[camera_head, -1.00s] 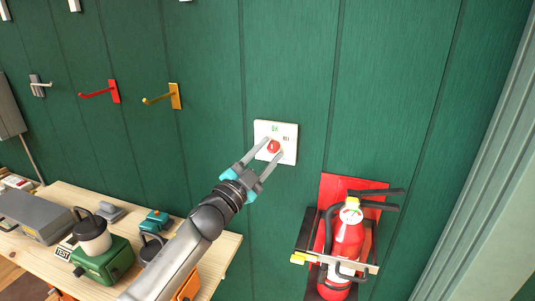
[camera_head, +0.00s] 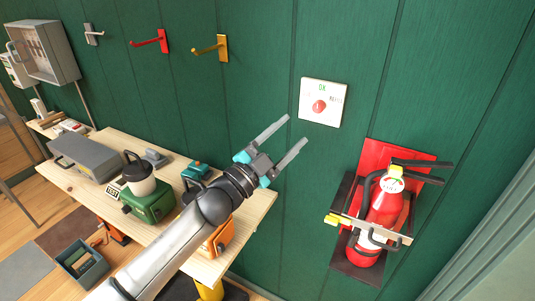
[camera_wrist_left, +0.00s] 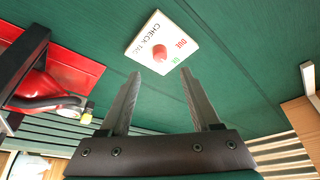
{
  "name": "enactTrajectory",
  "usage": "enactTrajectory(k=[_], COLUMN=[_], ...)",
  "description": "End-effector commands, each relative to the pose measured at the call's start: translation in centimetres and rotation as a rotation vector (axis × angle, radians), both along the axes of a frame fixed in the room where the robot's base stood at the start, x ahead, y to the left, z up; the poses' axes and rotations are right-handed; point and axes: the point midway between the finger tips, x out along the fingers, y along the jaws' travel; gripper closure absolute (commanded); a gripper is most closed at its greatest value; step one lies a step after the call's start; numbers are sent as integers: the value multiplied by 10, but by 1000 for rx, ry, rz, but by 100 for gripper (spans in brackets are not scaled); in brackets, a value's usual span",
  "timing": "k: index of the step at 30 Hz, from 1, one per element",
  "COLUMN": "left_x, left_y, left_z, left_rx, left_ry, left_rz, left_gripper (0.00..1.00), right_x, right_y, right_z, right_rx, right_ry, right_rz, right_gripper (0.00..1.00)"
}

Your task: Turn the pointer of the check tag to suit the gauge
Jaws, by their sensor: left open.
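The check tag (camera_head: 331,91), a white square plate on the green wall, has a green OK at its top and small red lettering at right. Its round red pointer (camera_head: 319,106) sits mid-plate; which way it points is too small to tell. In the left wrist view the tag (camera_wrist_left: 140,52) and red pointer (camera_wrist_left: 159,52) lie beyond my fingertips. My left gripper (camera_head: 296,130) is open and empty, below and left of the tag, apart from it. The gauge (camera_head: 392,184) is a small pale dial on the red fire extinguisher (camera_head: 386,208); its reading is not legible.
The extinguisher hangs on a red backboard (camera_head: 372,156) right of the tag. A wooden workbench (camera_head: 262,200) with several devices, including a green one (camera_head: 152,207), stands at left. Wall hooks, one red (camera_head: 150,42) and one yellow (camera_head: 211,48), are upper left. Wall around the tag is clear.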

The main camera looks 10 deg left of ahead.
Motion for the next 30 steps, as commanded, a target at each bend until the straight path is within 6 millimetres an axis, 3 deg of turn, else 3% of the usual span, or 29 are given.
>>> enactTrajectory(k=[6, 12, 30], left_x=[-31, -48, -54], left_y=[21, 33, 40], left_z=[-12, -17, -23], left_rx=[2, 0, -19], left_ry=[2, 1, 38], left_rz=[0, 1, 37], left_gripper=[36, 36, 36], right_x=[0, 0, 0], right_y=[0, 0, 0], right_z=[-3, -5, -6], right_rx=[0, 0, 1], right_ry=[0, 0, 0], right_rz=[0, 0, 0], right_gripper=[100, 100, 100])
